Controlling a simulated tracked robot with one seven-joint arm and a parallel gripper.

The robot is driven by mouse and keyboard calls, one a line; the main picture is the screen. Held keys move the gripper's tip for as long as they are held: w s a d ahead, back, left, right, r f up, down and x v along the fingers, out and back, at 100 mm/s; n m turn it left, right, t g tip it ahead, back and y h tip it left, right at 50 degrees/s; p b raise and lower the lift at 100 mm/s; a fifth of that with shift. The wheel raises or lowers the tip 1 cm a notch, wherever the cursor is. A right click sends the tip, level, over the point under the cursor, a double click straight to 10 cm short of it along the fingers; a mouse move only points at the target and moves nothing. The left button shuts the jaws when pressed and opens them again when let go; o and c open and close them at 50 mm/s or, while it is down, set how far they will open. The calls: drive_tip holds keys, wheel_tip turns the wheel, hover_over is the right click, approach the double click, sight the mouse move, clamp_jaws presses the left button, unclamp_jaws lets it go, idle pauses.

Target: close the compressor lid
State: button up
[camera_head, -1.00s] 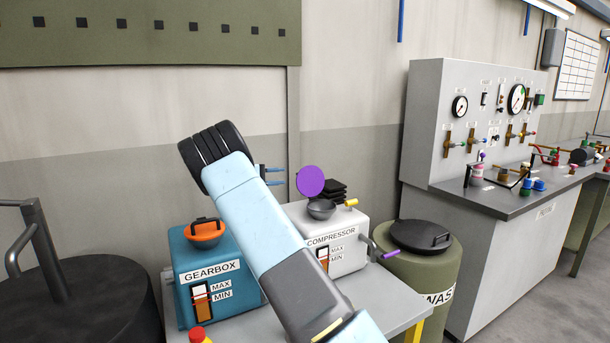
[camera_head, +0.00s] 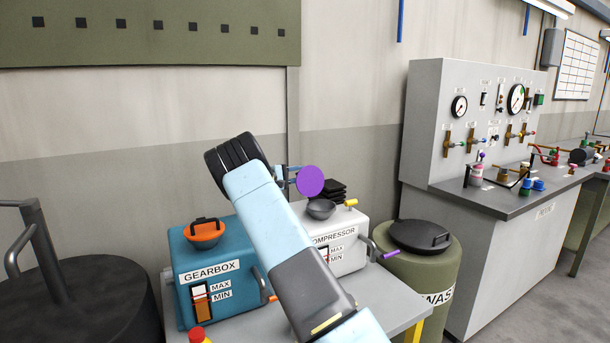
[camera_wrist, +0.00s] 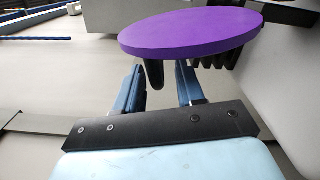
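The compressor (camera_head: 348,236) is a white box with a round filler bowl (camera_head: 321,209) on top. Its purple lid (camera_head: 310,180) stands raised above the bowl, which is uncovered. In the wrist view the purple lid (camera_wrist: 192,33) spans the upper middle, with a dark knob (camera_wrist: 153,74) on its underside. My gripper (camera_head: 290,174) is at the left edge of the lid in the head view. In the wrist view my gripper (camera_wrist: 160,75) has its two blue fingers apart, with the knob showing between them. I cannot tell whether they touch it.
The teal gearbox (camera_head: 213,262) with an orange lid (camera_head: 204,231) stands left of the compressor. An olive waste drum (camera_head: 425,262) stands to the right. The wall is close behind.

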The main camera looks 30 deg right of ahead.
drive_tip(key=shift+d, duration=1.4)
clamp_jaws()
drive_tip(key=shift+f, duration=0.1)
